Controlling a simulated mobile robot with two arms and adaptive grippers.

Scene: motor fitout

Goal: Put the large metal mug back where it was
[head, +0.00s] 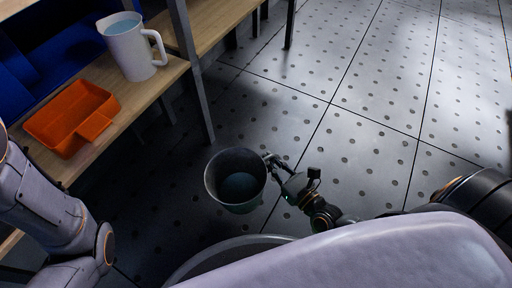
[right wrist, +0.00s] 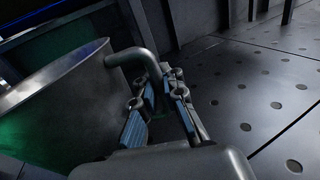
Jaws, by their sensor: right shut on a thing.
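The large metal mug (head: 235,180) is dark grey and hangs in the air over the floor, its open top facing the head camera. A bluish-grey round area shows inside; I cannot tell if it is liquid or the bottom. My right gripper (head: 272,162) is at the right side of the mug, shut on its handle. In the right wrist view, the mug (right wrist: 62,105) fills the left side, tilted in the picture, and its bent handle (right wrist: 140,62) runs down between the fingers of the gripper (right wrist: 163,100). My left arm shows at the left edge, but its gripper is out of view.
A wooden shelf (head: 150,88) at the left carries a white pitcher (head: 128,50) and an orange tray (head: 47,122). Blue bins (head: 50,50) stand behind them. A dark metal post (head: 190,70) rises at the shelf's right end. The dotted floor (head: 350,110) to the right is clear.

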